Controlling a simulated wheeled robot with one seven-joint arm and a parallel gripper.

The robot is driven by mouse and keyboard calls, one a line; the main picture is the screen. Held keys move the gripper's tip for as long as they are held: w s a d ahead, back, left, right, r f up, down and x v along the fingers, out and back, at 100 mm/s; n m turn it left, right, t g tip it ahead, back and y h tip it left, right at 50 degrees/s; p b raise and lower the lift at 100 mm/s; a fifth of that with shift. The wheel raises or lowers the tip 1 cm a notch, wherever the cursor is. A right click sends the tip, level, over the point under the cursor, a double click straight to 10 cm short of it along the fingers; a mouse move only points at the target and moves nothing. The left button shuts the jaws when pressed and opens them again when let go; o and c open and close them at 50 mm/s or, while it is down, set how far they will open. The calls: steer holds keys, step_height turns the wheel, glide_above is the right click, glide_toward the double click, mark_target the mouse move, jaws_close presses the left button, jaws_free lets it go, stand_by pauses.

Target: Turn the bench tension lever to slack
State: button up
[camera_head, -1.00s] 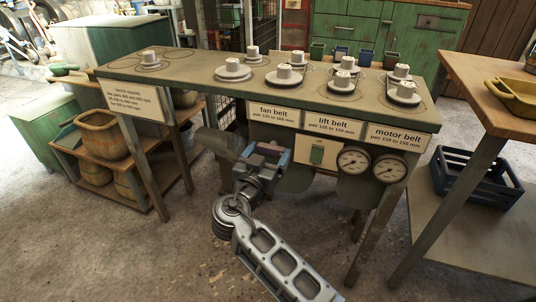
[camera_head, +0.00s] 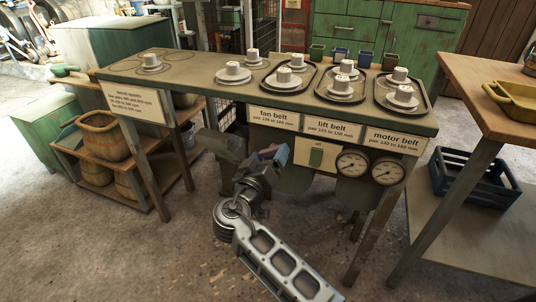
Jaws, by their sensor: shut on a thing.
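The green-topped bench (camera_head: 205,72) carries paired pale pulleys, with dark belts lying in wide loops around them on the right half. My gripper (camera_head: 274,153) is at the bench's front, below the fan belt label (camera_head: 274,117). It is shut on the tension lever, which is mostly hidden by the jaws and wrist, so its exact angle cannot be told. A grey-green block (camera_head: 217,143) shows just left of my gripper.
A wooden side table (camera_head: 487,85) stands at right, above a dark blue crate (camera_head: 472,178). Baskets (camera_head: 100,136) sit on a shelf at left.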

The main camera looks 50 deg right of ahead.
steer(key=n+p, duration=0.3)
steer(key=n, duration=0.3)
steer(key=shift+r+n, duration=0.15)
steer(key=shift+n, duration=0.15)
steer(key=n+p, duration=0.2)
steer(key=n, duration=0.1)
steer(key=shift+n+p, duration=0.65)
steer(key=shift+n, duration=0.35)
steer(key=shift+a+f, duration=0.1)
steer(key=shift+f, duration=0.1)
steer(key=o, duration=0.8)
steer(key=shift+o, duration=0.2)
steer(key=v, duration=0.7)
steer(key=shift+a+p, duration=0.35)
